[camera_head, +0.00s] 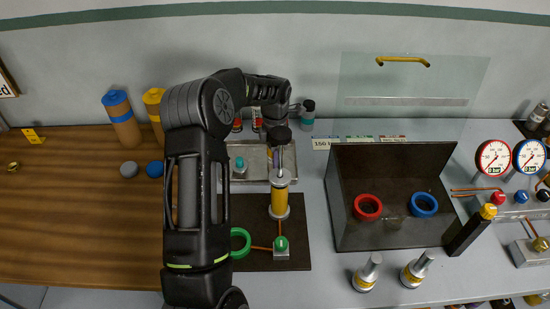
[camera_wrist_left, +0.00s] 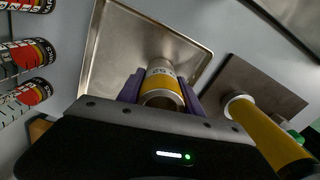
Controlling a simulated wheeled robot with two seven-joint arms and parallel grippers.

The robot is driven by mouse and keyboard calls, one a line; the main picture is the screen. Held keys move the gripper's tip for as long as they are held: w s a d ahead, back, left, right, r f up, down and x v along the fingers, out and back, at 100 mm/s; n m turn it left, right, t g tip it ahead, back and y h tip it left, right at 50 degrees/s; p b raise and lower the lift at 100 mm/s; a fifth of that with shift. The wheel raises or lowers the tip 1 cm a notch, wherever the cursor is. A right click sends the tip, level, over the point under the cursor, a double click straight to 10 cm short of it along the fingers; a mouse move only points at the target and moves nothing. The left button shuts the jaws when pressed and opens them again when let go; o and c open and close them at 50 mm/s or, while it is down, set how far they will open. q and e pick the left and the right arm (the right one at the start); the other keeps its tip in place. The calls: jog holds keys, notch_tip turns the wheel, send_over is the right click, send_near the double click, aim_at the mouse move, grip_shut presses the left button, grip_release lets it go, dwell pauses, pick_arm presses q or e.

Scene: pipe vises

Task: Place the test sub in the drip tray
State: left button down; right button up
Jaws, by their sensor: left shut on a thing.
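My left gripper (camera_head: 279,140) is over the metal drip tray (camera_head: 258,160) in the head view. In the left wrist view its purple fingers (camera_wrist_left: 160,92) are shut on the test sub (camera_wrist_left: 161,84), a short metal cylinder with a yellow, marked band. The sub shows against the drip tray (camera_wrist_left: 122,45), whose rim surrounds it on the far side; whether it touches the tray floor I cannot tell. In the head view the gripper mostly hides the sub. My right gripper is not in view.
A tall yellow cylinder (camera_head: 279,200) stands on a dark mat (camera_head: 255,205) just in front of the tray; it also shows in the left wrist view (camera_wrist_left: 268,132). Cans (camera_wrist_left: 25,52) stand beside the tray. A dark open box (camera_head: 395,165) with a clear lid is to the right.

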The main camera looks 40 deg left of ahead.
pick_arm(q)
jog(key=shift+f, duration=0.2)
jog(key=c, duration=0.8)
grip_release()
jog(key=shift+r, duration=0.1)
jog(key=shift+r, duration=0.4)
notch_tip(320, 180, up, 3)
jog(key=shift+f+p, duration=0.2)
jog(key=shift+p, duration=0.7)
notch_tip(320, 180, up, 9)
jog(key=shift+f, duration=0.1)
